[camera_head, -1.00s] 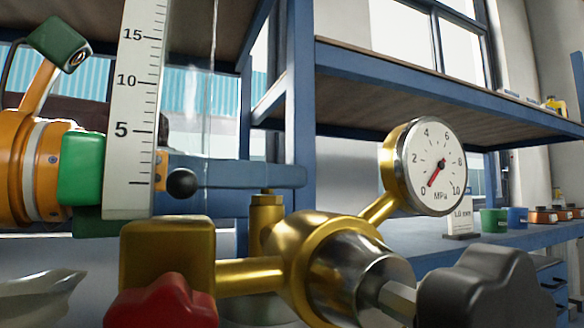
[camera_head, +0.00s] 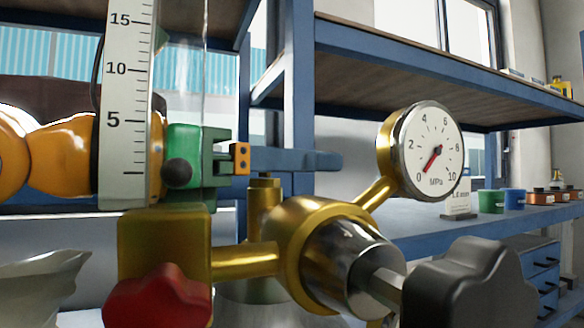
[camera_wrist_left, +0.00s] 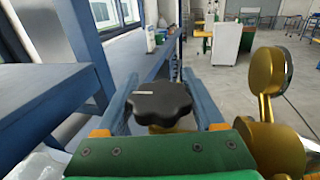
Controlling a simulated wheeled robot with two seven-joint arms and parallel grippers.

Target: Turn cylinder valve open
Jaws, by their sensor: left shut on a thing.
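The cylinder valve's black lobed knob (camera_wrist_left: 158,103), with a white mark on its top, sits between the two blue fingers of my left gripper (camera_wrist_left: 160,108) in the left wrist view. In the head view my left gripper (camera_head: 295,160) comes in from behind the flowmeter, its fingers level just above the gold valve stem (camera_head: 264,205). There the near finger hides the knob. The gripper is shut on the knob. The pressure gauge (camera_head: 432,150) has its red needle near 0. My right gripper is not in view.
The gold regulator (camera_head: 310,235) with a large black knob (camera_head: 470,285) stands in front. A red knob (camera_head: 160,300) and the upright flowmeter scale (camera_head: 127,110) are at left. A blue bench (camera_head: 415,240) and shelf (camera_head: 420,85) lie behind.

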